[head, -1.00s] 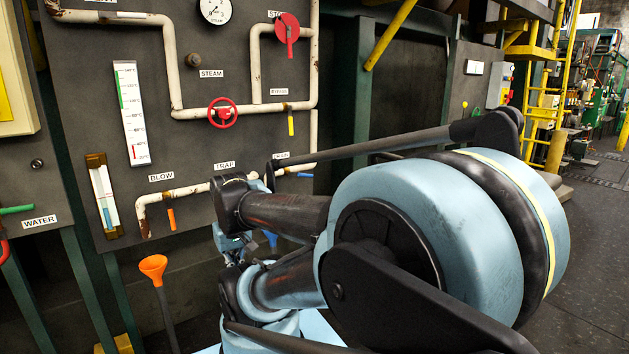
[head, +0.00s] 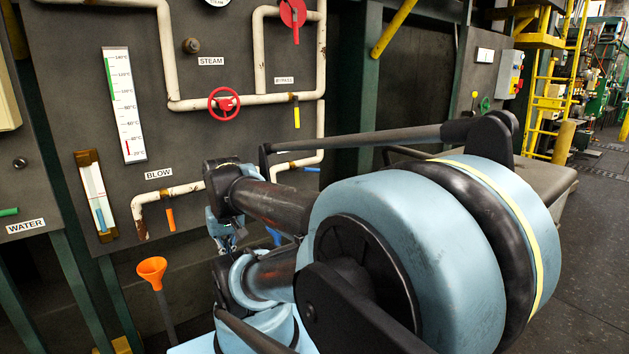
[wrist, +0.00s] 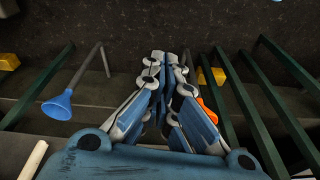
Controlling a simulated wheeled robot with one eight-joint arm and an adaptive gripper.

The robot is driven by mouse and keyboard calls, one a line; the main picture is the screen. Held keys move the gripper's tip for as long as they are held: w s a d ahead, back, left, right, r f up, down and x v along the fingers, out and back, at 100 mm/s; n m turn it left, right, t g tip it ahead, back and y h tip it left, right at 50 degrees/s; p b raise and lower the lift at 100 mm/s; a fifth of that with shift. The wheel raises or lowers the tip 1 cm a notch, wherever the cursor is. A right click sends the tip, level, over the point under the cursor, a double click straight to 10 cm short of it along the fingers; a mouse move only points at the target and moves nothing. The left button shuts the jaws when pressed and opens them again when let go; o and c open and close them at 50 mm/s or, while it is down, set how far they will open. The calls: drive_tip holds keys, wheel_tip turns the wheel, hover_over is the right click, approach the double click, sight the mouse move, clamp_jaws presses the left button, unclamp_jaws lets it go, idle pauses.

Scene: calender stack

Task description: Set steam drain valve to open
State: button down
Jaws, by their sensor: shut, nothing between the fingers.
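A cream pipe (head: 309,159) on the dark panel runs down and bends left at the lower right in the head view. A short blue handle (head: 311,169) lies roughly level just under that bend. My arm hides the pipe's left part, and no drain label shows now. My gripper (head: 228,238) is below the panel's lower pipes in the head view, left of and lower than the blue handle, partly hidden by my arm. In the wrist view my gripper (wrist: 166,58) has its fingers together, with nothing between them. The blue handle is not identifiable there.
An orange handle (head: 170,219) hangs under the blow pipe, a yellow one (head: 297,117) near the bypass. A red handwheel (head: 224,105) sits by the steam label. Green posts (wrist: 251,112) flank the gripper.

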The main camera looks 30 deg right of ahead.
drive_tip(key=w+d+r+m+t+y, duration=0.1)
drive_tip(key=w+d+r+m, duration=0.2)
drive_tip(key=w+m, duration=0.3)
drive_tip(key=w+d+r+m+y, duration=0.2)
drive_tip(key=w+d+m, duration=0.1)
drive_tip(key=w+m, duration=0.35)
drive_tip(key=w+d+r+m+t+y, duration=0.1)
drive_tip(key=w+d+r+m+t, duration=0.15)
drive_tip(key=w+d+m, duration=0.7)
drive_tip(key=s+d+f+m+t, duration=0.15)
drive_tip(key=d+m, duration=0.35)
drive_tip(key=d, duration=0.6)
drive_tip(key=d+f+m+t+h, duration=0.1)
drive_tip(key=d+m+t, duration=0.25)
drive_tip(key=d, duration=0.65)
drive_tip(key=s+d+f+m+t, duration=0.1)
drive_tip(key=d+m, duration=0.5)
drive_tip(key=d, duration=0.5)
drive_tip(key=w+a+f, duration=0.1)
drive_tip(key=w, duration=0.8)
drive_tip(key=shift+a+f, duration=0.1)
